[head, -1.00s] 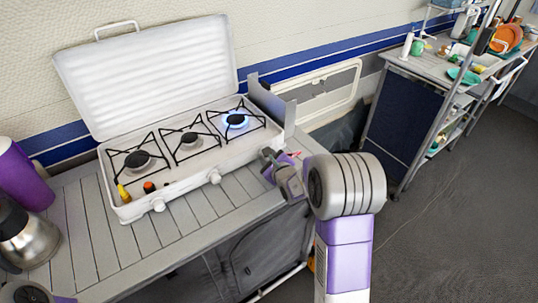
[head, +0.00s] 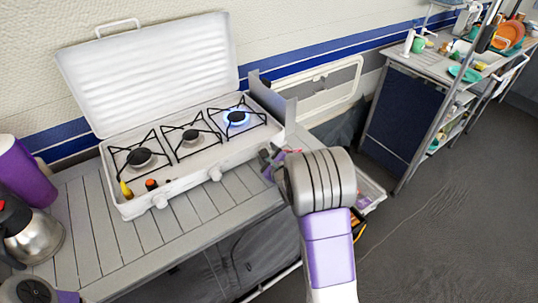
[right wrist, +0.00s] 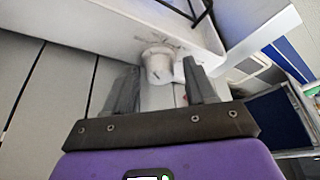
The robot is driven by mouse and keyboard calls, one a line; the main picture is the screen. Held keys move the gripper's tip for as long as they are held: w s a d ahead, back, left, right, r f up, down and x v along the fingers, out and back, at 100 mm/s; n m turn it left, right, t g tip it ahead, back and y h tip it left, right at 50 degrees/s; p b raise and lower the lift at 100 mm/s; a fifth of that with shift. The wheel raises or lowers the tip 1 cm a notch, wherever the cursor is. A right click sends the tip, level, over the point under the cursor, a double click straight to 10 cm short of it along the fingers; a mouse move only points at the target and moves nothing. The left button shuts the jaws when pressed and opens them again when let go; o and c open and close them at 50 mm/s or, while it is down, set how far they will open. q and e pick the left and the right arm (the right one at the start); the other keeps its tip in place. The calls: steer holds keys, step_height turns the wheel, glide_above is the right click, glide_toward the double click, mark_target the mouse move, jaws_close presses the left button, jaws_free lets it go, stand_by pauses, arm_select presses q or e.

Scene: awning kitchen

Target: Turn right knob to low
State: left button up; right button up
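A white camping stove (head: 190,171) with its lid raised stands on the grey slatted counter. Its right burner (head: 237,118) has a blue flame; the other two show none. The left knob (head: 160,202) and middle knob (head: 215,174) show on the stove's front. The right knob is hidden by my arm in the head view, but a white knob (right wrist: 157,62) shows in the right wrist view. My right gripper (head: 266,160) is open at the stove's front right, with its fingers on either side of this knob. I cannot tell whether they touch it.
A steel kettle (head: 33,235) and a purple container (head: 22,175) stand on the counter at the left. A grey upright panel (head: 272,101) stands at the stove's right end. The counter (head: 110,245) in front of the stove is clear.

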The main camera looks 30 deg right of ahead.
steer(key=p+v, duration=0.2)
steer(key=v, duration=0.4)
steer(key=shift+s+r, duration=0.15)
steer(key=shift+s+a+r+p, duration=0.1)
steer(key=shift+s+p, duration=0.2)
steer(key=shift+s, duration=0.35)
